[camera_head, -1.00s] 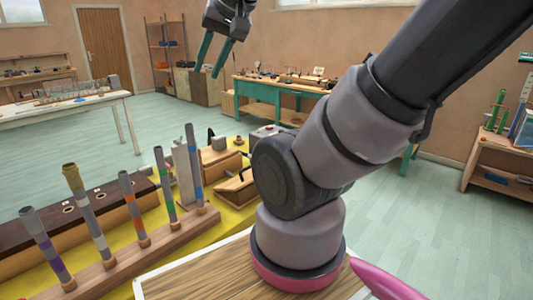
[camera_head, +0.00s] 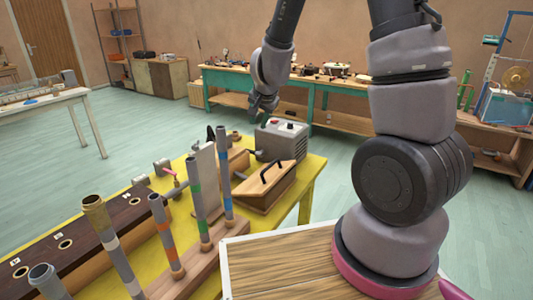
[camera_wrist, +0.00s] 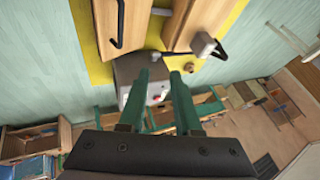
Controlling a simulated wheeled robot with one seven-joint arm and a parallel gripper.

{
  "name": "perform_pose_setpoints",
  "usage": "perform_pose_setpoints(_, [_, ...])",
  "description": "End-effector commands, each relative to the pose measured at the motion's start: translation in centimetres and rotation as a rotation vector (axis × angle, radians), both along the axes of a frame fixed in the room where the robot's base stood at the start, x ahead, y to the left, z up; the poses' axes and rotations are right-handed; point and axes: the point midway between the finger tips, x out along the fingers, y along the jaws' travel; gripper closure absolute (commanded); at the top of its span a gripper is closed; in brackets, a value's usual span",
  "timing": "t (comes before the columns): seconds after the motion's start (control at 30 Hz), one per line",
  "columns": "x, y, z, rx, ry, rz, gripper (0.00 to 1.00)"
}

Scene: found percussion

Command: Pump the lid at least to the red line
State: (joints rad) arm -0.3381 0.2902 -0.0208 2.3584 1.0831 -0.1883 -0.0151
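A wooden box with a sloping wooden lid (camera_head: 282,178) and a black handle (camera_head: 277,167) stands near the right end of the yellow table. In the wrist view the lid (camera_wrist: 104,30) and black handle (camera_wrist: 119,30) show at the top left. I cannot make out a red line on it. My gripper (camera_wrist: 160,74) is open and empty, its two green fingers apart above a grey box (camera_wrist: 126,72). In the head view my gripper (camera_head: 262,106) hangs above and behind the wooden box, apart from it; its fingers are not clear there.
The grey box (camera_head: 283,142) with a red knob stands behind the wooden box. Upright striped tubes (camera_head: 193,195) on a wooden base stand at left. Another wooden box (camera_wrist: 198,18) with a black lever lies beside the lidded one. A green bench (camera_head: 210,90) is farther back.

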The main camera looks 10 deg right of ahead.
Motion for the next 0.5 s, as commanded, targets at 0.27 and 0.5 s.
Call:
perform_pose_setpoints(0.27, [-0.6,-1.4,-9.4,-0.186,0.068,-0.109,0.68])
perform_pose_setpoints(0.5, [-1.0,-2.3,-11.9,-0.251,0.085,-0.141,0.68])
